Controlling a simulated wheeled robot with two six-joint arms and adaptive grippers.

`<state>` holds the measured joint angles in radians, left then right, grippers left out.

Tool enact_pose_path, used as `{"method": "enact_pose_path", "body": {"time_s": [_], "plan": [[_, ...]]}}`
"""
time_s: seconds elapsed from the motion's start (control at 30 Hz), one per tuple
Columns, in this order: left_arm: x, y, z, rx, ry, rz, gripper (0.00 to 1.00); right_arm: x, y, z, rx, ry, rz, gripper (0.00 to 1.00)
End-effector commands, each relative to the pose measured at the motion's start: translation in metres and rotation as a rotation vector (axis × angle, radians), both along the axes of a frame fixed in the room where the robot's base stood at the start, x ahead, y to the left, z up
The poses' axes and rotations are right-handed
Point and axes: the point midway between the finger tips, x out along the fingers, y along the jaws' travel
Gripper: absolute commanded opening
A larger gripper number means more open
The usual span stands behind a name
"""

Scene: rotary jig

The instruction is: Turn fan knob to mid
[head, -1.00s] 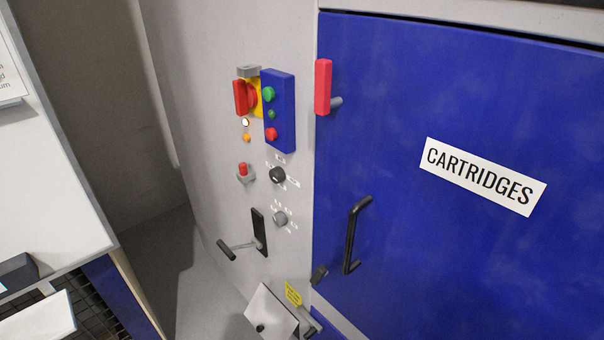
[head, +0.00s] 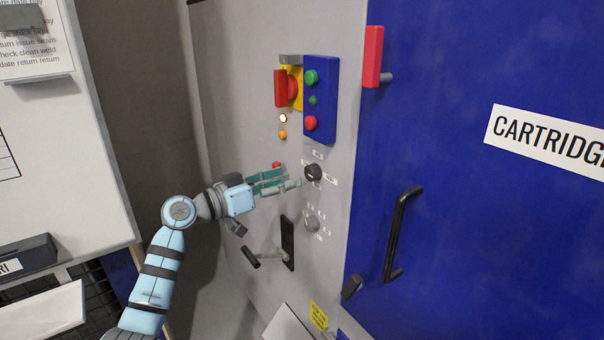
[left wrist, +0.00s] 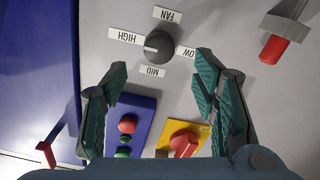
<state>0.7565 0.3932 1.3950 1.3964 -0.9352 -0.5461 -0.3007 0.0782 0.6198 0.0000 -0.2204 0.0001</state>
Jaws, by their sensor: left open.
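The fan knob (head: 313,172) is a round dark knob on the grey panel. In the left wrist view the fan knob (left wrist: 158,46) sits ahead, between and beyond my fingertips. Labels FAN, HIGH, MID and LOW surround it, appearing upside down. Its pale mark lies on the side facing the HIGH label (left wrist: 127,36); the MID label (left wrist: 152,72) is below it in the picture. My left gripper (head: 288,178) has teal fingers, is open and empty, and points at the knob from the left. It appears apart from the knob. My right gripper is not seen.
A second, grey knob (head: 311,223) is below the fan knob. A blue button box (head: 320,100) and a red switch on yellow (head: 286,88) are above. A black lever (head: 287,243) sticks out below my gripper. A blue door with a black handle (head: 400,235) is at right.

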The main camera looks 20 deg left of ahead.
Motion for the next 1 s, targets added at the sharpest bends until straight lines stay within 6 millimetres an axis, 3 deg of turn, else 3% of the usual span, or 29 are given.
{"method": "enact_pose_path", "body": {"time_s": [0.2, 0.57, 0.87, 1.0], "plan": [[0.037, -0.03, 0.0, -0.004, 0.002, 0.0, 0.54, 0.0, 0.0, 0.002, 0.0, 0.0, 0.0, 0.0], [0.046, -0.038, -0.002, 0.0, 0.003, 0.001, 0.54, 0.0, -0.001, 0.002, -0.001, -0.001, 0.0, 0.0], [0.045, -0.037, -0.002, -0.001, 0.002, 0.002, 0.09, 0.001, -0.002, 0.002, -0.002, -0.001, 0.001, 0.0], [0.045, -0.037, -0.002, -0.002, 0.004, 0.003, 0.06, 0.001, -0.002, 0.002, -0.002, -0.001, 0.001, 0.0]]}}
